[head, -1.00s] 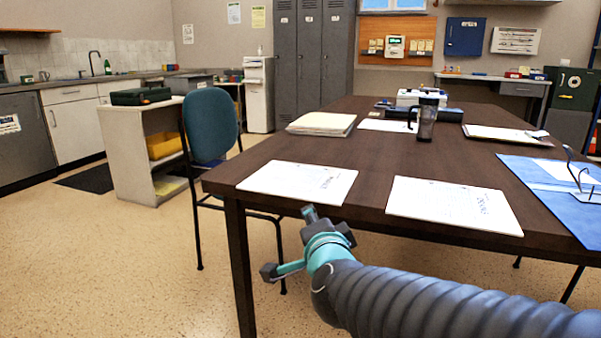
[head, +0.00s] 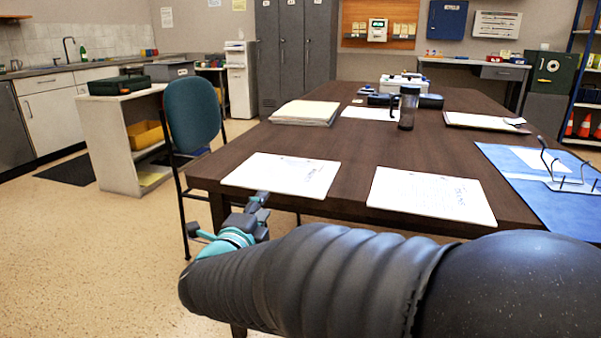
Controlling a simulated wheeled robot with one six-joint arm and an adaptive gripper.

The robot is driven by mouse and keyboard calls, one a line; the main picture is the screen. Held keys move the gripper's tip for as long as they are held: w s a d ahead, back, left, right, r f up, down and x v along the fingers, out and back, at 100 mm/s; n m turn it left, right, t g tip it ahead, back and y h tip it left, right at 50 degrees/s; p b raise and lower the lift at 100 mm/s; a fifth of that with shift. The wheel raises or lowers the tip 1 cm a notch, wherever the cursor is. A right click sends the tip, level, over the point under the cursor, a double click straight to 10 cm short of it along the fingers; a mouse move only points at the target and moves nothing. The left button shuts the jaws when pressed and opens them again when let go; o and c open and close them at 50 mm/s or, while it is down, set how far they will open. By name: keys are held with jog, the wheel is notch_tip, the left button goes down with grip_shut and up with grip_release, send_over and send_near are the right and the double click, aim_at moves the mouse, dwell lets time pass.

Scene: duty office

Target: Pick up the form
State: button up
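Two white printed sheets lie flat at the near edge of the dark table in the head view: a left form (head: 282,174) and a right form (head: 430,194). Which of them the task means I cannot tell. My gripper (head: 226,212) is at the table's near edge, just in front of the left form. One dark finger stands up close to that form's near edge; the other sticks out to the left, with a gap between them. It appears open and empty. Whether the finger touches the paper is unclear. My arm hides part of the table's front edge.
A teal chair (head: 194,110) stands left of the table.

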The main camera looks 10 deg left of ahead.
aim_at(274, 192)
jog(key=shift+w+d+f, duration=0.1)
jog(key=shift+w+f, duration=0.05)
jog(key=shift+w, duration=1.75)
jog(key=shift+w+d+f, duration=0.1)
jog(key=shift+w+f, duration=0.05)
jog(key=shift+w, duration=1.75)
grip_shut()
